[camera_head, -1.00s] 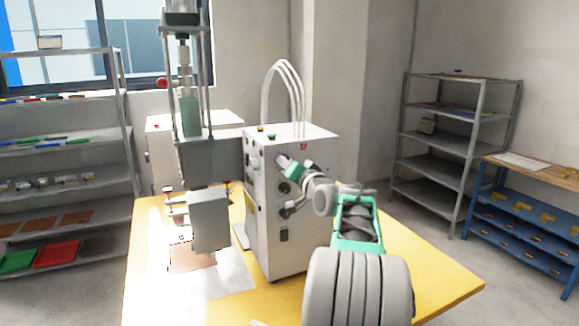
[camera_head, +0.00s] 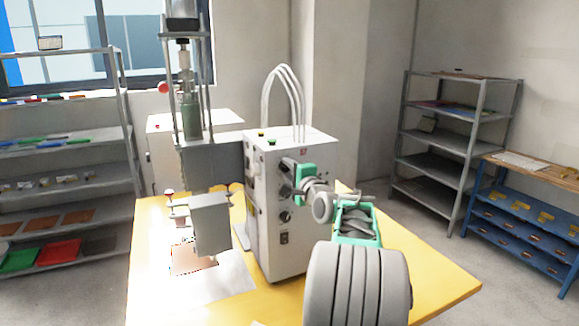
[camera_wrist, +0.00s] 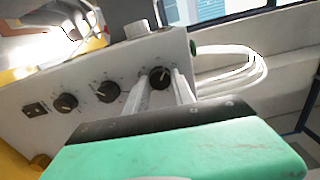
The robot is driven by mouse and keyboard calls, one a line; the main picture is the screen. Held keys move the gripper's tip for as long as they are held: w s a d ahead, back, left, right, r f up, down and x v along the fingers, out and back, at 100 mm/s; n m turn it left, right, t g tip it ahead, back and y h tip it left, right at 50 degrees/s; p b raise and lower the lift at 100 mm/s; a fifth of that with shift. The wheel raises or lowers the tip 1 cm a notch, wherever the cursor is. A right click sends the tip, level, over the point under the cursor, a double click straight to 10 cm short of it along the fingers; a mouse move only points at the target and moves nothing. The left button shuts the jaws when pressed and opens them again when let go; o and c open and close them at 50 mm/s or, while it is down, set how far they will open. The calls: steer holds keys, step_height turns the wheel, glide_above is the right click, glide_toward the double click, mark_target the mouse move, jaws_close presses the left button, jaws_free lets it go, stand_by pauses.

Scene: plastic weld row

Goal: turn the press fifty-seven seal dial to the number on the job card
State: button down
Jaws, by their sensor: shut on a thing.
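The press (camera_head: 285,245) is a white box on the yellow table, with a column of black dials on its front. In the wrist view the dials form a row: a near-left dial (camera_wrist: 66,103), a middle dial (camera_wrist: 108,92) and a right dial (camera_wrist: 160,77). My gripper (camera_wrist: 164,84) is shut on the right dial, one pale finger on each side of it. In the head view my gripper (camera_head: 290,166) is at the topmost dial, which it mostly hides. The dial markings are too small to read. I cannot make out a job card.
The press column (camera_head: 190,110) and grey block (camera_head: 211,225) stand left of the box. White cables (camera_head: 285,95) loop above it. A green button (camera_head: 271,143) sits on its top. A switch (camera_wrist: 34,109) is left of the dials. Shelves stand at both sides.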

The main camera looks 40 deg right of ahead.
steer(key=m+p, duration=0.2)
steer(key=m, duration=0.1)
steer(key=shift+r, duration=0.1)
steer(key=shift+m+p, duration=0.45)
steer(key=shift+m, duration=0.55)
steer(key=c, duration=1.1)
jaws_free()
steer(key=b+v, duration=0.2)
steer(key=v, duration=0.5)
steer(key=shift+s+a, duration=0.15)
steer(key=shift+s, duration=0.25)
